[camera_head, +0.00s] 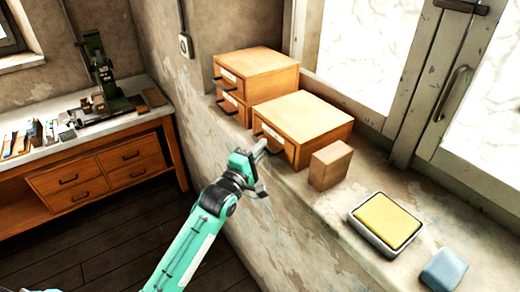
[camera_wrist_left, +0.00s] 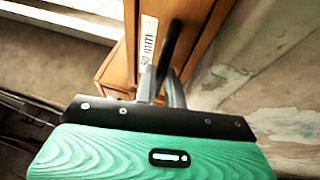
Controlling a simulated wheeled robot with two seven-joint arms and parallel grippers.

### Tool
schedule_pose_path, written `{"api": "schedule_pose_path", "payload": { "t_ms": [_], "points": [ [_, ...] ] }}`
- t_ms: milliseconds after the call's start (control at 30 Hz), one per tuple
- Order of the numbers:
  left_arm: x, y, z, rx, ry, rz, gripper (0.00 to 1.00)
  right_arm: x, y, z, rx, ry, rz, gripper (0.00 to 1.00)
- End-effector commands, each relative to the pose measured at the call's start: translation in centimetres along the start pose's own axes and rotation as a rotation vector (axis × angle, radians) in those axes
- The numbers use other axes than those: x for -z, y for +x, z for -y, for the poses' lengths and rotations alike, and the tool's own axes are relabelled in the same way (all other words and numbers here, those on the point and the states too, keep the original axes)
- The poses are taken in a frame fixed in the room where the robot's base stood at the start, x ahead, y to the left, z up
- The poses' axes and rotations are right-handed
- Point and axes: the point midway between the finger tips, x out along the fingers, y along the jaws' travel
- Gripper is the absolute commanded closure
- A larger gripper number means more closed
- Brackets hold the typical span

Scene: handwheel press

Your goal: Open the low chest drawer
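The low chest (camera_head: 312,115) is a single-drawer wooden box on the stone sill. Its drawer front (camera_head: 275,144) faces left and looks flush with the chest. The black bar handle (camera_head: 268,132) is on that front; it also shows in the left wrist view (camera_wrist_left: 172,43), beside a white label reading "50 mm". My left gripper (camera_head: 261,147) is at the drawer front. In the left wrist view its two grey fingers (camera_wrist_left: 162,88) stand close together, one on each side of the handle's near end, and look shut on it. My right gripper is not in view.
A taller two-drawer chest (camera_head: 257,72) stands behind the low one. A wooden block (camera_head: 330,165), a yellow sponge in a tray (camera_head: 386,220) and a blue block (camera_head: 444,269) lie nearer on the sill. A workbench (camera_head: 100,170) with tools stands at left.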

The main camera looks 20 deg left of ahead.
Motion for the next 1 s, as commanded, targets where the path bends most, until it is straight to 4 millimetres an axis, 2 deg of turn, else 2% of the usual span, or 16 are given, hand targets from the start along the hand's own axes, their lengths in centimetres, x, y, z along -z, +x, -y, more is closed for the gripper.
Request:
{"api": "schedule_pose_path", "payload": {
  "t_ms": [267, 367, 800, 1000],
  "points": [
    [0.1, -0.2, 0.0, 0.002, 0.0, 0.0, 1.0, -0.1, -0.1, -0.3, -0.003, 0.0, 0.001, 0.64],
    [0.5, -1.0, -0.1, 0.003, 0.0, -0.001, 1.0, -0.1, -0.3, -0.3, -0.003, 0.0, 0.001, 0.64],
    [3.8, -9.1, -1.6, 0.007, 0.001, -0.001, 1.0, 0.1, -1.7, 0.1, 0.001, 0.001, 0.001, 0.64],
    [4.9, -11.8, -2.1, 0.006, 0.001, -0.001, 1.0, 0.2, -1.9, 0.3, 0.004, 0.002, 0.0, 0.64]
  ]
}}
